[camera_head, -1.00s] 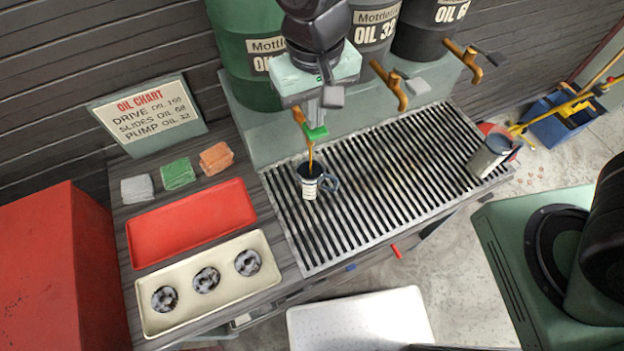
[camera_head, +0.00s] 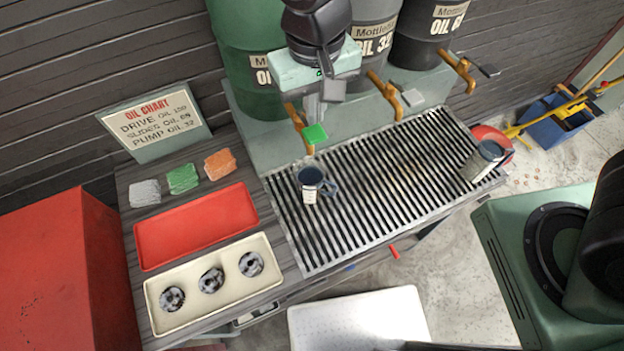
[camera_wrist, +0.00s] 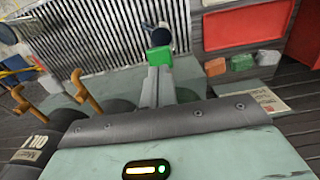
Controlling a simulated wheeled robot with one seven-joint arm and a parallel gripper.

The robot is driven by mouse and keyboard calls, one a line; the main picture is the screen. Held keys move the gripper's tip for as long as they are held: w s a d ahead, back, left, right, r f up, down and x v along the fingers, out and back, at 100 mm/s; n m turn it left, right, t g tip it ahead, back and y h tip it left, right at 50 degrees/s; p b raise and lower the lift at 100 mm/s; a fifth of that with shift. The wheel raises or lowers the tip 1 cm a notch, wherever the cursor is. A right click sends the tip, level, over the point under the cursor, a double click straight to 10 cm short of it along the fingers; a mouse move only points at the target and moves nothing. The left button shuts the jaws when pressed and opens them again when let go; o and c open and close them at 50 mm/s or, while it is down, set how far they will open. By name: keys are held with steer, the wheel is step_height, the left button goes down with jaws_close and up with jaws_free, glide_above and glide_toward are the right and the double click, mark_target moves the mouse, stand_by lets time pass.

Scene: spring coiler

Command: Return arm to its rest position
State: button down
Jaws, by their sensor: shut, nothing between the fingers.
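My gripper (camera_head: 315,128) hangs in front of the green drum at the top middle of the head view. The fingers also show in the wrist view (camera_wrist: 159,62), pointing over the grate. A dark mug (camera_head: 311,185) with a pale label stands upright on the grate, below and apart from the fingers. The brass tap (camera_head: 299,125) of the green drum (camera_head: 245,70) is just left of the fingers, partly behind them. No stream shows from it.
The slatted grate (camera_head: 400,165) carries a second mug (camera_head: 482,162) at its right end. More taps (camera_head: 384,92) stand to the right of my gripper. A red tray (camera_head: 195,227) and a cream tray (camera_head: 215,285) with 3 round parts lie at left. Several coloured cloths lie behind.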

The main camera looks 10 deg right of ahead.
step_height(320, 180, up, 3)
steer(key=shift+r+p, duration=0.1)
steer(key=shift+p, duration=0.8)
steer(key=shift+f, duration=0.25)
steer(key=s+d+f+n+b, duration=0.3)
steer(key=s+d+b, duration=0.5)
steer(key=s, duration=0.3)
steer(key=shift+s+f+n+y+b, duration=0.2)
steer(key=shift+n+y+b, duration=0.1)
steer(key=shift+n+b, duration=0.55)
steer(key=shift+w, duration=0.1)
stand_by(0.9)
